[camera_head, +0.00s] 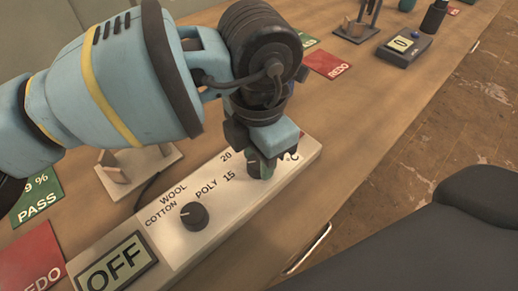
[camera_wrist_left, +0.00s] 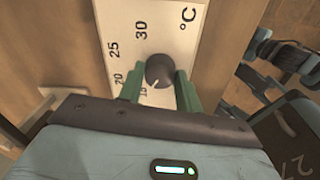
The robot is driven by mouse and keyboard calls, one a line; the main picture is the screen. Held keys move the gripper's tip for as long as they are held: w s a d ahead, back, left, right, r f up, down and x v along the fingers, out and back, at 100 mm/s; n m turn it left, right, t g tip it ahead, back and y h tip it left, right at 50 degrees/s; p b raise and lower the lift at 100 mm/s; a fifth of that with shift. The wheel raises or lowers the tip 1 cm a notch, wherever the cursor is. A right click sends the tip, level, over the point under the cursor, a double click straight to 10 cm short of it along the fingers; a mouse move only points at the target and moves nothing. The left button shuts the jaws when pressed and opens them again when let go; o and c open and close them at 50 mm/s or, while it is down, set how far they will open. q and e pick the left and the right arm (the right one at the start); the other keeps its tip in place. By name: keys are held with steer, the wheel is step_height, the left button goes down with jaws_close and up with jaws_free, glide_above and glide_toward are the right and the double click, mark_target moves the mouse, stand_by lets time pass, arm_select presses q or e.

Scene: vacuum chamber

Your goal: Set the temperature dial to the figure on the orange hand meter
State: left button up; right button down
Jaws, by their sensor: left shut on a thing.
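The temperature dial (camera_wrist_left: 159,70) is a dark round knob on a white control panel (camera_head: 230,190), ringed by figures including 15, 20, 25 and 30, with °C beside them. Its white mark points to the lower left in the left wrist view, near the 15. My left gripper (camera_head: 262,168) reaches down over the dial and hides most of it in the head view. Its green fingers (camera_wrist_left: 160,84) are shut on the dial from both sides. I see no orange hand meter in either view. My right gripper is not clearly seen.
A second dark knob (camera_head: 194,216), by WOOL, COTTON and POLY, and a display reading OFF (camera_head: 115,265) are on the same panel. Green PASS (camera_head: 38,197) and red REDO (camera_head: 30,262) cards lie left. A dark box with a blue button (camera_head: 403,46) stands at the far right.

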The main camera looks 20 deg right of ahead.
arm_select(q)
steer(key=shift+r+n, duration=0.1)
steer(key=shift+n, duration=0.7)
steer(key=shift+p, duration=0.3)
steer(key=o, duration=1)
steer(key=shift+r, duration=3.85)
